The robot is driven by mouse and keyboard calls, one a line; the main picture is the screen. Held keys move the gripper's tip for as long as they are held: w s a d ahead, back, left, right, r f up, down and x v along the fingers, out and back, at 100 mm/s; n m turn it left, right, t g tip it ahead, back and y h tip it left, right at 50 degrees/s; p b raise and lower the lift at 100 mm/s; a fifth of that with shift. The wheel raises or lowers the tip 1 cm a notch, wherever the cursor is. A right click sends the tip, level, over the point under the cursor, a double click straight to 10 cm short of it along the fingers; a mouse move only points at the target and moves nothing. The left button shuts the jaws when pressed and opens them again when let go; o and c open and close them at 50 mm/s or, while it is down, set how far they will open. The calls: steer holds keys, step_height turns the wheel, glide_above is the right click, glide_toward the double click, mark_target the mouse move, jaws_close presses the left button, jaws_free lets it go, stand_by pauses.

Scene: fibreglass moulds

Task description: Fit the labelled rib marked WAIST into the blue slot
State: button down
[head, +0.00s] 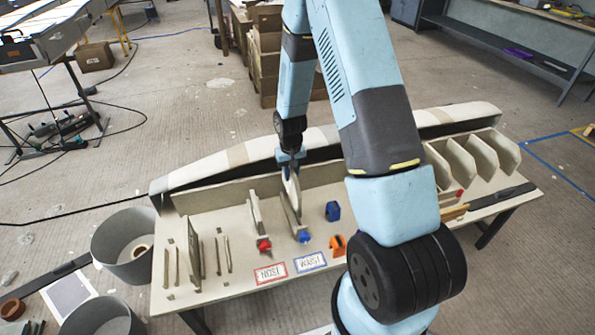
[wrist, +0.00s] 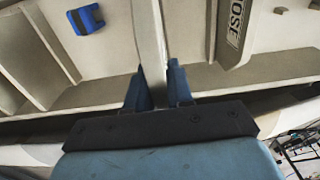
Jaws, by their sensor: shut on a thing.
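My gripper (head: 291,160) points down over the middle of the bench and is shut on a pale, thin rib (head: 292,188). In the wrist view the rib (wrist: 150,42) stands edge-on between the blue fingers (wrist: 152,88); no lettering shows on it. The rib's lower end is over or at the slot with the blue marker (head: 303,236), behind the blue-framed WAIST label (head: 311,262). I cannot tell whether it is in the slot. To its left another rib (head: 255,212) stands at the red marker (head: 264,245); its face reads NOSE in the wrist view (wrist: 235,28).
A blue clamp-like block (head: 333,211) and an orange one (head: 338,243) sit right of the slot. Several ribs (head: 480,155) stand at the right. A long pale mould (head: 235,153) runs along the back. Upright slats (head: 193,258) stand at the left.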

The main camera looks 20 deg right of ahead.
mark_target(293, 194)
steer(key=shift+s+f, duration=0.15)
steer(key=shift+s, duration=0.05)
steer(key=shift+d+f, duration=0.1)
steer(key=shift+f, duration=5.15)
steer(key=c, duration=0.9)
jaws_free()
steer(key=shift+r, duration=0.1)
step_height(293, 194, up, 14)
steer(key=shift+f, duration=0.2)
